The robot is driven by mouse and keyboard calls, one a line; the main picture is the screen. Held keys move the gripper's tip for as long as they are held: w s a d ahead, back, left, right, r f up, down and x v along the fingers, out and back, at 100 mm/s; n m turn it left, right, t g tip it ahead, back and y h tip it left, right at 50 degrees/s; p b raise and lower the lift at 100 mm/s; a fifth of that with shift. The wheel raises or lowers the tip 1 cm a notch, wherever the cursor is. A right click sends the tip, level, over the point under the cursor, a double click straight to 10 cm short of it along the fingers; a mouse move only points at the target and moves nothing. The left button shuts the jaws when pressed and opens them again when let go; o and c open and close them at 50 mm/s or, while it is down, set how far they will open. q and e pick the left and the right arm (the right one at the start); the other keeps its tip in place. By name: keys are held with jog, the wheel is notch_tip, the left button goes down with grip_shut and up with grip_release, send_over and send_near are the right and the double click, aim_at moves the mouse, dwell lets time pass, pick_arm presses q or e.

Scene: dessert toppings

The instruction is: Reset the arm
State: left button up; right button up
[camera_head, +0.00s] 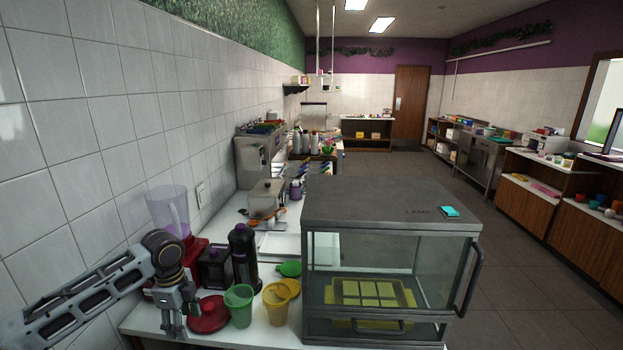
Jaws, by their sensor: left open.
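My left arm comes in from the lower left. My left gripper (178,318) hangs pointing down at the front left edge of the white counter (262,335). It is open, with nothing seen between its fingers. It is just left of a red lid-like piece (209,315) and in front of a red-based blender (170,210). My right arm and gripper are not in view.
A green cup (239,305), a yellow cup (276,302) and a dark bottle (243,256) stand right of the gripper. A glass-fronted cabinet (390,210) holding a yellow tray (330,293) fills the counter's right end. The tiled wall is close on the left. Open floor lies right.

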pick_arm(q)
jog(key=s+d+f+n+t+h, duration=0.1)
jog(key=s+d+f+n+t, duration=0.1)
jog(key=s+d+f+n, duration=0.55)
jog(key=s+d+f+n+t+h, duration=0.15)
jog(key=s+d+f, duration=0.25)
jog(key=s+d, duration=0.5)
jog(key=s+a+n+y, duration=0.2)
jog(key=s+a+n, duration=0.4)
jog(key=n, duration=0.2)
jog(key=s+f+g, duration=0.1)
jog(key=s+f, duration=0.2)
jog(key=f, duration=3.1)
jog(key=s+a+f, duration=0.2)
jog(key=s+f, duration=0.8)
jog(key=s, duration=0.1)
jog(key=s+a+f+g, duration=0.1)
jog(key=s+a+f, duration=0.1)
jog(key=s+f, duration=0.7)
jog(key=shift+s+f+m, duration=0.3)
jog(key=shift+s+f, duration=0.1)
jog(key=shift+s, duration=0.65)
